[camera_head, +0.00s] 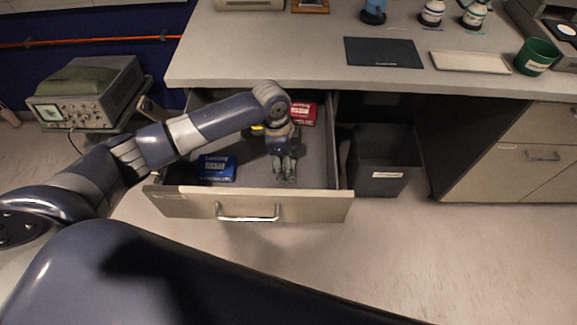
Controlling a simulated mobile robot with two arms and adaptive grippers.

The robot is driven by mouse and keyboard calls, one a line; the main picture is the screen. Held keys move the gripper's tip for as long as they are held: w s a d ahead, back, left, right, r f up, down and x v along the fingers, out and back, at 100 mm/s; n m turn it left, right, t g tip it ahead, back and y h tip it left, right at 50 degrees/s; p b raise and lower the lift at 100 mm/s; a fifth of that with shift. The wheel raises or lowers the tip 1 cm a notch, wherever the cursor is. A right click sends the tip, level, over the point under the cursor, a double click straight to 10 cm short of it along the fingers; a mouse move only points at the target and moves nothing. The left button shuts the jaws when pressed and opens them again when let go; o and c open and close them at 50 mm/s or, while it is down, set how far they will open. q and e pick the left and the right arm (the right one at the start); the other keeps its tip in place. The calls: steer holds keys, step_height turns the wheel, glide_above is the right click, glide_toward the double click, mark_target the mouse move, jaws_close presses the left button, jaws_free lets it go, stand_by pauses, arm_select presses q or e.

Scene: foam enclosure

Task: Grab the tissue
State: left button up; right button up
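No item can be read clearly as the tissue. In the head view, a blue pack with white print (216,168) lies at the front left of the open drawer (170,203). A red pack with a white label (303,114) lies toward the drawer's back right. A small yellow item (257,128) shows partly behind my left arm. My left gripper (285,179) points down inside the drawer, right of the blue pack and in front of the red one. Its fingers look slightly apart, with nothing seen between them. My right gripper is out of view.
The drawer's front panel and handle (248,217) stick out below the grey desktop (280,50). A dark bin (380,160) stands just right of the drawer. An oscilloscope (80,100) stands at left. A green cup (536,56) and trays are on the desktop.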

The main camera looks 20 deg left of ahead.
arm_select(q)
steer(key=c, duration=0.5)
steer(key=shift+c, duration=0.2)
